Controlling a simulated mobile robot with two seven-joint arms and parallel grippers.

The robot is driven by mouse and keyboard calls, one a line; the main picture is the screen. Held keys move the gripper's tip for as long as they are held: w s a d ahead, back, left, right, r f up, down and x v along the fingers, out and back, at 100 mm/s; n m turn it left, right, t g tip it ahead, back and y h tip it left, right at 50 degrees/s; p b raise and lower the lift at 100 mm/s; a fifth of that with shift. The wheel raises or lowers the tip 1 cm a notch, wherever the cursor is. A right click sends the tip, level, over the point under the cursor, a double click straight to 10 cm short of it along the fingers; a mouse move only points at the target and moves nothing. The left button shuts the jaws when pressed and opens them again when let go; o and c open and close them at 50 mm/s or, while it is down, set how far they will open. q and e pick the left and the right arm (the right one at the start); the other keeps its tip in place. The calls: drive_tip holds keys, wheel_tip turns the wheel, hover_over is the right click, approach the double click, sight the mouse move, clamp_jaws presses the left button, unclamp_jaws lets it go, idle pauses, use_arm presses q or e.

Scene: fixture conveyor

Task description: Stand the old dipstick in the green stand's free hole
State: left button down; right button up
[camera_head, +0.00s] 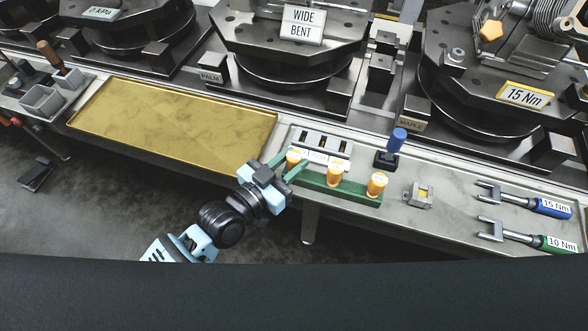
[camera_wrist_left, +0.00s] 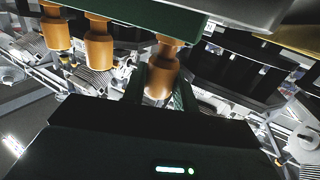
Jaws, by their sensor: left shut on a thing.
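The green stand (camera_head: 345,193) is on the conveyor's front ledge and holds three orange-handled pieces with pale tops in a row. My left gripper (camera_head: 295,163) is shut on the leftmost orange handle (camera_head: 293,156), which is at the stand's left end. The middle handle (camera_head: 334,174) and right handle (camera_head: 377,185) stand upright and free. The left wrist view shows the held handle (camera_wrist_left: 160,80) between my fingers, with the stand's green edge (camera_wrist_left: 150,14) above it. The lettering on the tops is too small to read, and I cannot make out a free hole. My right gripper is out of view.
A white slotted rack (camera_head: 322,146) is close behind the stand. A blue-handled piece in a black block (camera_head: 386,160), a small grey fixture (camera_head: 420,196) and two wrenches (camera_head: 540,206) are to the right. An empty yellow tray (camera_head: 175,125) lies left.

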use_arm(q)
drive_tip(key=shift+f, duration=0.2)
drive_tip(key=c, duration=1)
unclamp_jaws()
drive_tip(key=v, duration=0.7)
drive_tip(key=shift+s+a+r, duration=0.1)
drive_tip(key=shift+s+a, duration=0.15)
drive_tip(key=shift+s, duration=0.05)
